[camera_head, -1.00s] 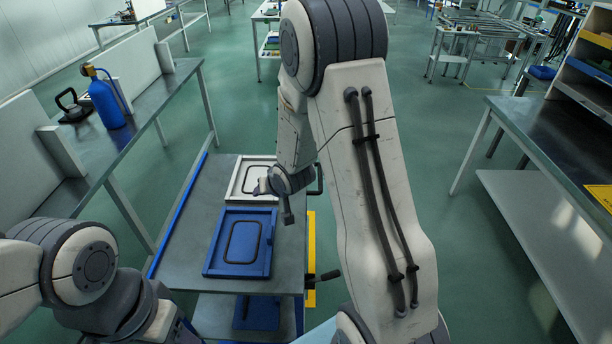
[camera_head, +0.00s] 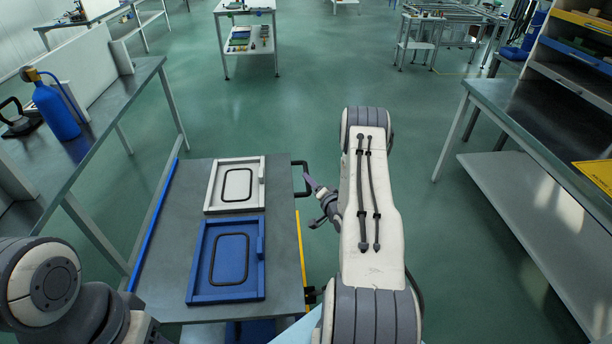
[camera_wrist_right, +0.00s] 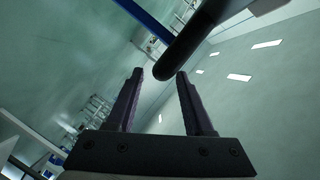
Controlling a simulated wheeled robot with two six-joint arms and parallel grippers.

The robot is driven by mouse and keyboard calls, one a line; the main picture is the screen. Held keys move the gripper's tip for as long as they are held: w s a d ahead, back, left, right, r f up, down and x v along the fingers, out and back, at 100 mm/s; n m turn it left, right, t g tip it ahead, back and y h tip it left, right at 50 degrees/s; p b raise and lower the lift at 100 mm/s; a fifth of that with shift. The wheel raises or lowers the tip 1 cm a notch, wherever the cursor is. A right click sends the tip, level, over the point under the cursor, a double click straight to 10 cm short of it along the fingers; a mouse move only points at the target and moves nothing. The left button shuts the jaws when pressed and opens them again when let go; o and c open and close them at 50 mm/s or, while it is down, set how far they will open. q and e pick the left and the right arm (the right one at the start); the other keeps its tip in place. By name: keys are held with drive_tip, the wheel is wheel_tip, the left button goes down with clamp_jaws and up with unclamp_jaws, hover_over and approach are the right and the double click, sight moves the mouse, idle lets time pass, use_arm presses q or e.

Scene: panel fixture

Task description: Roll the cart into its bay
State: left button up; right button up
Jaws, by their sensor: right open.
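The cart (camera_head: 170,245) has a grey top and stands at the lower left of centre in the head view. A white panel (camera_head: 222,205) and a blue panel (camera_head: 206,262) lie on it. A black handle (camera_head: 302,164) sticks out from its right side. My right gripper (camera_head: 311,184) is open beside this handle. In the wrist view, a dark rounded bar (camera_wrist_right: 195,42), apparently the handle, lies just past and partly between the open fingertips (camera_wrist_right: 160,76). I cannot tell whether they touch. My left arm shows at the lower left, but its gripper is out of frame. The bay is not clearly identifiable.
A bench (camera_head: 120,92) with a blue bottle (camera_head: 57,112) stands along the left, close to the cart. A grey workbench (camera_head: 512,112) stands at the right. A blue strip (camera_head: 155,222) and a yellow strip (camera_head: 300,245) run along the cart's sides. Open green floor lies beyond the cart.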

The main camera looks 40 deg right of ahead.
drive_tip(key=shift+x, duration=2.35)
drive_tip(key=shift+c, duration=0.4)
clamp_jaws()
